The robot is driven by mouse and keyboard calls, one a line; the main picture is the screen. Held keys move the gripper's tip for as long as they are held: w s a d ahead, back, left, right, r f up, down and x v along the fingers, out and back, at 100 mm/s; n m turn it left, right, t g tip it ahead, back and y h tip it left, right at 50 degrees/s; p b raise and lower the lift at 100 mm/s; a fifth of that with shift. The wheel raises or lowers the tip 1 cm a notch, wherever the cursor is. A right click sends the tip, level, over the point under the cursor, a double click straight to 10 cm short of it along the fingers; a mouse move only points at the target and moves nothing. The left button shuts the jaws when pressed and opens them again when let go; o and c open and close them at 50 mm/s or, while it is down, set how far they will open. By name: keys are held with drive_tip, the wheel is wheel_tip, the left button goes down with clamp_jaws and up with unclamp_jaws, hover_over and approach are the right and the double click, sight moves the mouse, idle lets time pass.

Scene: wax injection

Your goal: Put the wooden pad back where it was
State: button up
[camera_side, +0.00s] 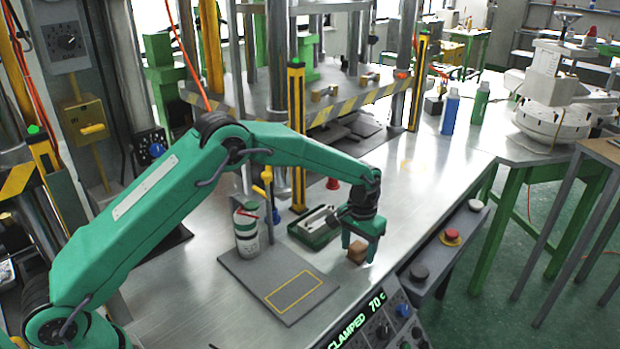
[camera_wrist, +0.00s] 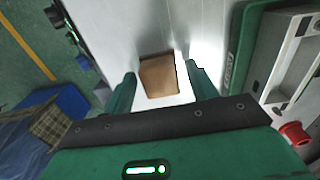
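The wooden pad (camera_side: 357,253) is a small brown block on the metal bench top, near its front edge. My gripper (camera_side: 359,248) points down over it with one finger to each side. In the wrist view the pad (camera_wrist: 159,78) lies between the fingertips of my gripper (camera_wrist: 160,73). A gap shows on both sides, so the gripper is open and not holding it. A grey mat (camera_side: 247,273) with an empty yellow-outlined rectangle (camera_side: 293,291) lies left of the gripper.
A green tray (camera_side: 314,238) with a metal part stands just left of my gripper. A green-and-white canister (camera_side: 246,232) stands on the mat's back corner. A control panel with a red button (camera_side: 451,237) runs along the front edge.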

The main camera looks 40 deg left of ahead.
sight(358, 246)
wheel_tip(358, 246, up, 12)
drive_tip(key=shift+r, duration=0.15)
idle(0.8)
drive_tip(key=shift+r, duration=0.1)
idle(0.4)
